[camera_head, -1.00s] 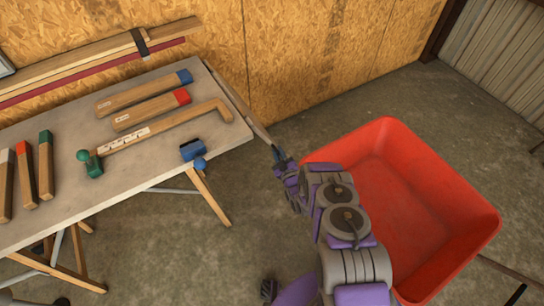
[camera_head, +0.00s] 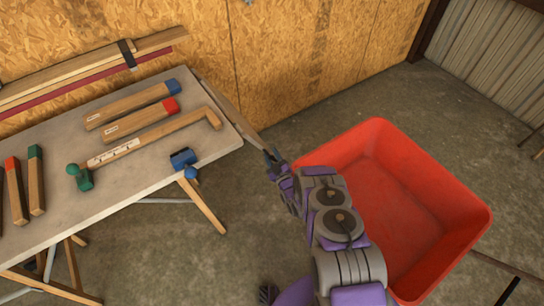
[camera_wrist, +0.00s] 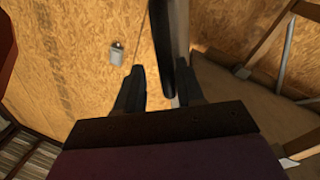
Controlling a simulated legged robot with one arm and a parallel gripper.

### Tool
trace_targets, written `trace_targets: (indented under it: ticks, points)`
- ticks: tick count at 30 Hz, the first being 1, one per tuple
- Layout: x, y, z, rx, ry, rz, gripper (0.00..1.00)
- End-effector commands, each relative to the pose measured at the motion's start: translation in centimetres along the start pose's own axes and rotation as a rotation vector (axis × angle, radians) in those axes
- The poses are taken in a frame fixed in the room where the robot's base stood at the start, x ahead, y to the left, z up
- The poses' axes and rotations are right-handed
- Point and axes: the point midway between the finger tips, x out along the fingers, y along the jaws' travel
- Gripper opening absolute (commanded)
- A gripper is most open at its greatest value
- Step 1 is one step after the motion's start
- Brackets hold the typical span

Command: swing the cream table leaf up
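The cream table leaf (camera_head: 246,125) shows in the head view as a thin, nearly edge-on strip along the right end of the worktable (camera_head: 60,217). Its face is mostly hidden from this angle. My gripper (camera_head: 272,160) is at the leaf's near end, close to its edge. In the wrist view my gripper (camera_wrist: 160,75) has its two dark fingers spread apart. A pale slab with a dark edge, which looks like the leaf (camera_wrist: 180,25), runs down between the fingers, nearer the right one. I cannot tell whether a finger touches it.
A red tub (camera_head: 400,200) stands right beside my arm. A plywood wall (camera_head: 300,60) rises behind.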

Motion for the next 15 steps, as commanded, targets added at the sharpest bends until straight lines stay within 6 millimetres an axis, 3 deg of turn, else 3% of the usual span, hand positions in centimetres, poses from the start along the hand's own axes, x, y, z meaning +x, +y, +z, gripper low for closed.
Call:
trace_targets:
  ticks: [4,8,15]
  points:
    - [0.0,0.1,-0.3,0.0,0.007,0.002,0.36]
    - [-1.3,0.2,-0.2,-0.001,0.002,0.001,0.36]
    - [-6.3,0.2,0.1,0.003,-0.004,0.002,0.36]
